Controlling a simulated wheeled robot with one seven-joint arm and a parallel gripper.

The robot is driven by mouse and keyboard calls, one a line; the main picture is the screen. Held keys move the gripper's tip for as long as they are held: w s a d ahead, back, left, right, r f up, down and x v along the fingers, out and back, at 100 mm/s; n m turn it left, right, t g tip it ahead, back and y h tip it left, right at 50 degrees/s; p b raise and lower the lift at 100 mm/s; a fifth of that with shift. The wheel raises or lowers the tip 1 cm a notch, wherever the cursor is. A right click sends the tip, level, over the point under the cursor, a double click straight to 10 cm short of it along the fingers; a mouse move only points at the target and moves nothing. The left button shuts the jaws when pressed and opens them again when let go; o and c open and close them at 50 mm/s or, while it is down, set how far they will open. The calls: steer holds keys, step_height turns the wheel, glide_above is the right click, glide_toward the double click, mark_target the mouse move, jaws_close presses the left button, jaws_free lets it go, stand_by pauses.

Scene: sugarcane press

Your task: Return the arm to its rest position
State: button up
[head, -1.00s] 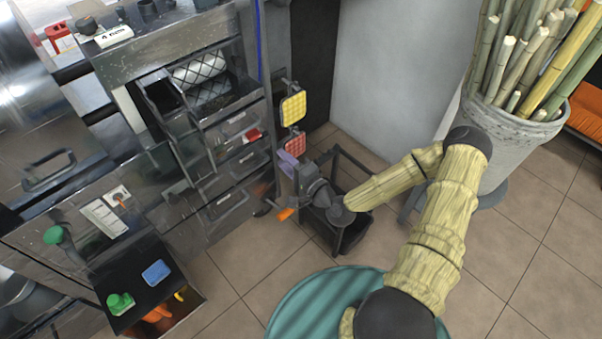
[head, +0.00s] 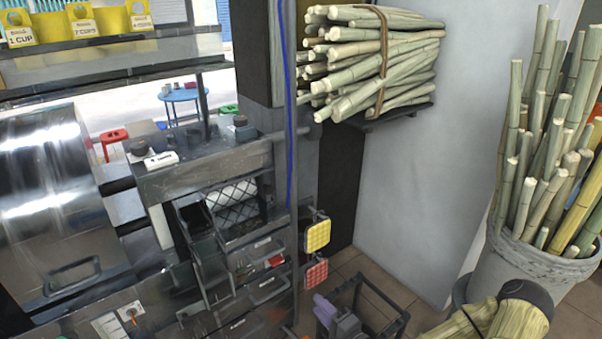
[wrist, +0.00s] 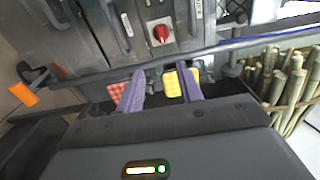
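My gripper (head: 328,308) shows at the bottom edge of the head view, with a purple finger beside the dark gripper body. In the wrist view my gripper (wrist: 160,88) has its two purple fingers apart, with nothing held between them. My bamboo-patterned arm (head: 490,322) shows only in part at the lower right of the head view; the rest is cut off by the frame.
A yellow pad (head: 318,236) and a red pad (head: 315,272) hang on the cabinet's side. A dark metal frame (head: 372,300) stands on the floor. A cane-filled bucket (head: 535,268) is right; bundled cane (head: 372,60) lies on a wall shelf.

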steer(key=s+d+f+n+g+h, duration=0.4)
steer(key=s+n+g+h, duration=0.1)
steer(key=n+g, duration=0.5)
steer(key=s+d+r+n+g+h, duration=0.1)
steer(key=s+d+r+h, duration=0.2)
steer(key=r, duration=0.6)
steer(key=s+r+g+h, duration=0.1)
steer(key=s+r+h, duration=0.1)
steer(key=s+r, duration=0.45)
step_height(320, 180, up, 31)
steer(key=w+p, duration=0.2)
steer(key=p, duration=2.7)
steer(key=shift+d+f, duration=0.15)
steer(key=shift+d, duration=0.05)
